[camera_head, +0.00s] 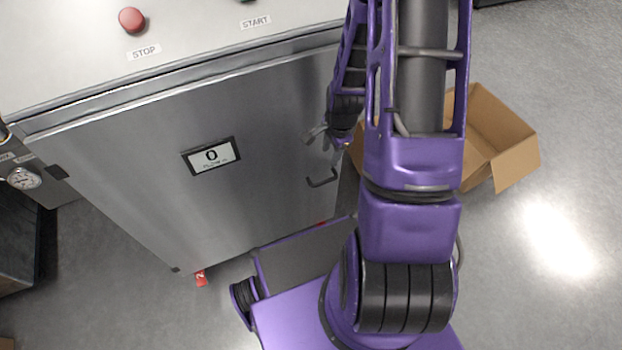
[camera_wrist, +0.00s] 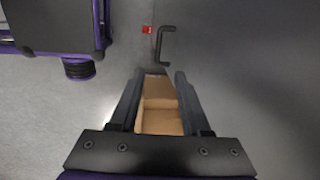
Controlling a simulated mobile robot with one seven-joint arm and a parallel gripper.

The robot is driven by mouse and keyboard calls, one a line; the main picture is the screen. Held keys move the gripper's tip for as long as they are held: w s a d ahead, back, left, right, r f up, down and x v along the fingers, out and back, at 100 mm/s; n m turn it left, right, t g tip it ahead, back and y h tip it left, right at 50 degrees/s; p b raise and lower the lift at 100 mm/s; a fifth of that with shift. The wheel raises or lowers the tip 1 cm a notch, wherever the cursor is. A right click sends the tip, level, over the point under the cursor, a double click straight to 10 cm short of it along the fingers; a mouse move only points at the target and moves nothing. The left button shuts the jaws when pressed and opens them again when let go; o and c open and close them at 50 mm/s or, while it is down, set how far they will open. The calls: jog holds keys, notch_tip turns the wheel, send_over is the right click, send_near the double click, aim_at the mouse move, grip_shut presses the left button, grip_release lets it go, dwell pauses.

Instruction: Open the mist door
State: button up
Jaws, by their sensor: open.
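The mist door (camera_head: 130,180) is the large grey metal front of the washer, with a small display (camera_head: 211,156) reading 0. It looks shut in the head view. Its black bar handle (camera_head: 322,182) is near the door's right edge; the handle also shows in the wrist view (camera_wrist: 164,42), just beyond my fingertips. My gripper (camera_head: 321,138) is near the right edge of the door, above the handle in the head view. In the wrist view my gripper (camera_wrist: 159,73) is open with nothing between the fingers, and the handle is apart from them. My arm hides part of the washer's right side.
An open cardboard box (camera_head: 485,135) stands on the floor right of the washer. The washer top has a red STOP button (camera_head: 132,20). A gauge (camera_head: 24,178) is at the left.

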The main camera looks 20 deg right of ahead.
jog(key=shift+s+d+m, duration=0.1)
jog(key=shift+d+m, duration=0.15)
jog(key=shift+m, duration=0.05)
jog(key=b, duration=0.2)
send_near(325, 181)
jog(key=f, duration=0.2)
jog(key=w+f, duration=0.1)
jog(key=f, duration=0.4)
jog(key=shift+w+a+f, duration=0.1)
jog(key=shift+w+f, duration=0.1)
jog(key=shift+f, duration=0.2)
grip_shut()
dwell(0.7)
